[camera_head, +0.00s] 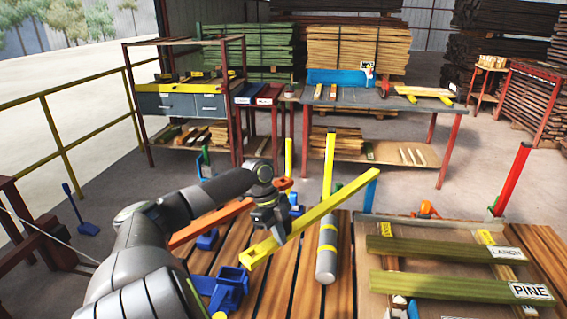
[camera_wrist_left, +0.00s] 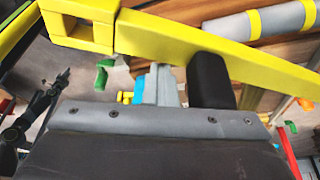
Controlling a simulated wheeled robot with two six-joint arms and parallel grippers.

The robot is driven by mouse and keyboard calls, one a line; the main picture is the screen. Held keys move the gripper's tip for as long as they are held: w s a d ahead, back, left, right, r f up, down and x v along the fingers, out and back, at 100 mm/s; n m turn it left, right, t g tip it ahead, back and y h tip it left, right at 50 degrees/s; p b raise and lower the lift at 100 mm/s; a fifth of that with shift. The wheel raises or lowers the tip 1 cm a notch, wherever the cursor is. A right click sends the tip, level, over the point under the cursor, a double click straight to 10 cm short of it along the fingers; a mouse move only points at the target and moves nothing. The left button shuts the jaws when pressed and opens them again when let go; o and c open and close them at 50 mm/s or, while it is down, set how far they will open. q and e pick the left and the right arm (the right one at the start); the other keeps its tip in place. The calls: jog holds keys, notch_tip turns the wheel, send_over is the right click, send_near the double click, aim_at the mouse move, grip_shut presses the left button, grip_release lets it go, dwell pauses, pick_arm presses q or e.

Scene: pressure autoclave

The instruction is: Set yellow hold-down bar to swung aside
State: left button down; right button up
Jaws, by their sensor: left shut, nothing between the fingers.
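The yellow hold-down bar (camera_head: 318,211) runs slantwise above the wooden slatted deck, from a square-ended yellow socket at its near left end up to the right. In the left wrist view the bar (camera_wrist_left: 215,52) crosses the top of the picture, with its boxy end at upper left. My left gripper (camera_head: 275,228) is shut and empty, right beside the bar near its left part. In the left wrist view a dark finger (camera_wrist_left: 209,82) reaches up to the bar's edge; I cannot tell whether it touches. My right gripper is not in view.
A blue bracket (camera_head: 228,290) sits on the deck below the bar's left end. A grey cylinder with yellow bands (camera_head: 327,262) lies under the bar. Boards labelled LARCH (camera_head: 440,248) and PINE (camera_head: 450,287) lie at right. A red post (camera_head: 511,180) stands at far right.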

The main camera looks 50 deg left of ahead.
pick_arm(q)
notch_tip(320, 180, up, 9)
jog(key=p, duration=0.1)
jog(key=shift+d+r, duration=0.2)
jog(key=shift+d, duration=0.15)
dwell(0.4)
dwell(0.6)
